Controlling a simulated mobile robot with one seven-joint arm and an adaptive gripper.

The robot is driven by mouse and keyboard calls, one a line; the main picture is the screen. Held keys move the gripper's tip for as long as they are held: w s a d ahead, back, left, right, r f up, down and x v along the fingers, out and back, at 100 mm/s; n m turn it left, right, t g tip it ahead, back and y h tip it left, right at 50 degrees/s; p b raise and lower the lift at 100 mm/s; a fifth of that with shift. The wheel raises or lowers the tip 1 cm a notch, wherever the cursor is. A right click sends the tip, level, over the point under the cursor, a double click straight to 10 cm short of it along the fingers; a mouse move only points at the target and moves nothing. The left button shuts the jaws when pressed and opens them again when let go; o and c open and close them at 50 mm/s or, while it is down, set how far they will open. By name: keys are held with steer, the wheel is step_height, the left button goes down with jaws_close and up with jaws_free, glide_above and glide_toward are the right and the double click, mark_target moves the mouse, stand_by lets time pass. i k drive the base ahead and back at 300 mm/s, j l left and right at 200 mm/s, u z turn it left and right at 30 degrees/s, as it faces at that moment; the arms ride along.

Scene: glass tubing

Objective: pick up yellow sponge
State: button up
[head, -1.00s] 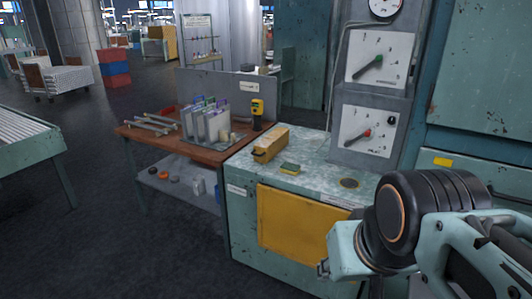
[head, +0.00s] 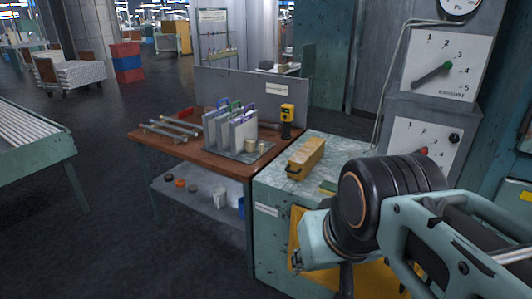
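The sponge (head: 328,187) is a small flat block with a green top and a yellow edge. In the head view it lies on the pale, worn top of the teal cabinet, just in front of a yellow-brown box. My arm's black joint covers part of the view right beside it. My arm reaches in from the right, and its pale teal end link hangs in front of the cabinet, nearer to me than the sponge. I cannot make out my gripper's fingers in this view. Nothing is seen touching the sponge.
The yellow-brown box (head: 306,158) with a dark handle stands behind the sponge. To the left, a brown workbench (head: 190,151) holds a rack of upright panels (head: 230,130), tubes and a yellow handheld device (head: 287,117). A dial panel (head: 445,68) rises at right. Floor at left is open.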

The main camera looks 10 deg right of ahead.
mark_target(327, 187)
steer(key=i+l+u, duration=0.15)
steer(key=i, duration=0.4)
steer(key=i+l+u, duration=0.2)
steer(key=i+l, duration=0.2)
steer(key=i, duration=0.15)
steer(key=i+l+u, duration=0.15)
steer(key=i+l, duration=0.25)
steer(key=i, duration=0.1)
